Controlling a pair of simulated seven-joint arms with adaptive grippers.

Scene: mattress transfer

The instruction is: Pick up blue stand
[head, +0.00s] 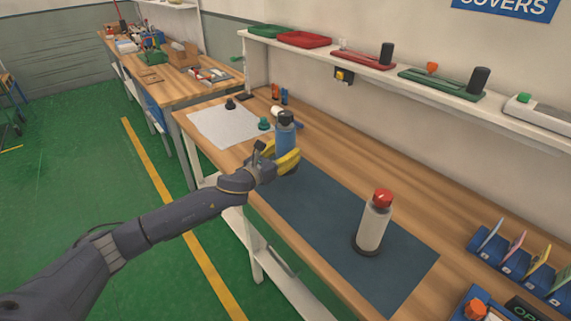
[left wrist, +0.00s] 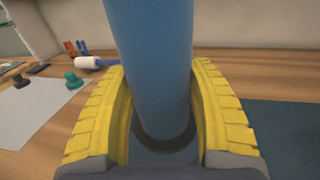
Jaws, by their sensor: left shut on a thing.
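A blue cylindrical stand (head: 285,136) with a black top is upright near the far left end of the dark blue mat (head: 385,262). My left gripper (head: 287,162), with yellow fingers, is shut around its lower part. In the left wrist view the blue stand (left wrist: 152,65) rises between the two curved yellow fingers, with a dark ring around its foot. I cannot tell whether its foot touches the surface below. My right gripper is not in view.
A white bottle (head: 374,225) with a red cap stands on the mat. A white sheet (head: 222,127) and a green stopper (head: 264,124) lie beyond the stand. Blue holders (head: 520,265) fill the right end. A shelf (head: 330,52) runs along the wall.

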